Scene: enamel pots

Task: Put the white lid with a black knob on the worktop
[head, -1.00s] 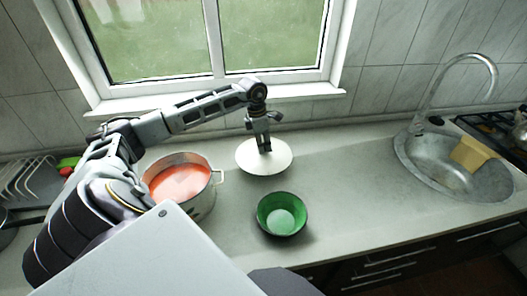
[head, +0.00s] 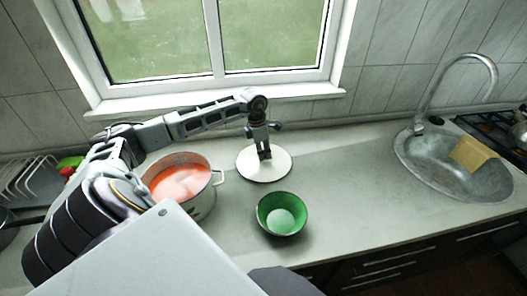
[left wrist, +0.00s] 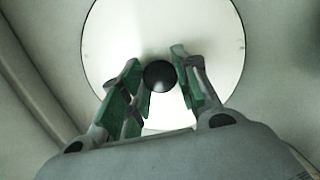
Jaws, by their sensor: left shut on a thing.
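The white lid (head: 279,168) is a flat round disc, lying level at or very close to the worktop (head: 345,185), behind the green bowl. I cannot tell for sure whether its edge touches the surface. My left gripper (head: 264,156) points down over the lid's middle and is shut on its knob. In the left wrist view the black knob (left wrist: 160,76) sits between the fingers of my left gripper (left wrist: 157,62), with the white lid (left wrist: 150,25) beyond it. My right gripper is not in view.
An enamel pot (head: 204,204) with red contents stands left of the lid. A green bowl (head: 281,214) is in front of it. The sink (head: 480,185) and tap (head: 486,68) are at right, a dish rack (head: 30,180) at far left. The worktop between lid and sink is clear.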

